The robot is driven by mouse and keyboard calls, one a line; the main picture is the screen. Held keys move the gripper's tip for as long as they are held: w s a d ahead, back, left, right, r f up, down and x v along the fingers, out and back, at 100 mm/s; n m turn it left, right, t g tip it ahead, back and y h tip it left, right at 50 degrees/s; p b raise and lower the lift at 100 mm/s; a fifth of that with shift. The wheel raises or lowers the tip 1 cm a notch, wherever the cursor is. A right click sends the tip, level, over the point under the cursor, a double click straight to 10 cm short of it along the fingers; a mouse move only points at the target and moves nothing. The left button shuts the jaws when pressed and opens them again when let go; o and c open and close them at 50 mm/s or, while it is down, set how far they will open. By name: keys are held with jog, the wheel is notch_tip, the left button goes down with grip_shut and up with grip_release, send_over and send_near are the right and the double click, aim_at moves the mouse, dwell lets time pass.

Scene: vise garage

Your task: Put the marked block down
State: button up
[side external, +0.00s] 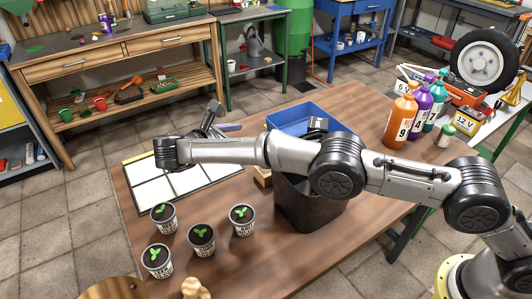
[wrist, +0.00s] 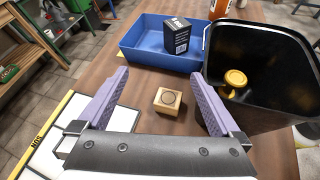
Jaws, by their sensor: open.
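The marked block, a small wooden cube with a dark ring on top (wrist: 167,101), sits on the wooden table in the wrist view. In the side view part of it (side external: 263,179) shows beneath my forearm, beside the dark bin. My gripper (wrist: 160,84) is open, its two purple fingers wide apart, with nothing held. The block appears between and below the fingers, apart from both. In the side view my gripper (side external: 222,121) is over the table, beyond my arm; its far finger is mostly hidden.
A dark bin (wrist: 272,35) with a yellow object inside stands right of the block. A blue tray (wrist: 133,46) holding a black box (wrist: 175,36) lies beyond. A white-celled board (side external: 180,181) is at left; several potted seedlings (side external: 201,240) stand in front. Bottles (side external: 401,121) stand at right.

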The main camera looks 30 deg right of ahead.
aim_at(262, 173)
jog(key=s+a+f, duration=0.1)
jog(key=f, duration=0.2)
jog(key=s+a+f+n, duration=0.1)
jog(key=a+f, duration=0.1)
jog(key=f, duration=0.1)
jog(key=s+a+f+n, duration=0.1)
jog(key=a+f, duration=0.1)
jog(key=f, duration=0.2)
jog(key=shift+s+a+f+t, duration=0.1)
jog(key=shift+s+t, duration=0.2)
jog(key=shift+t, duration=0.1)
jog(key=x, duration=0.8)
jog(key=shift+x, duration=2.7)
jog(key=shift+s, duration=0.1)
jog(key=c, duration=1.2)
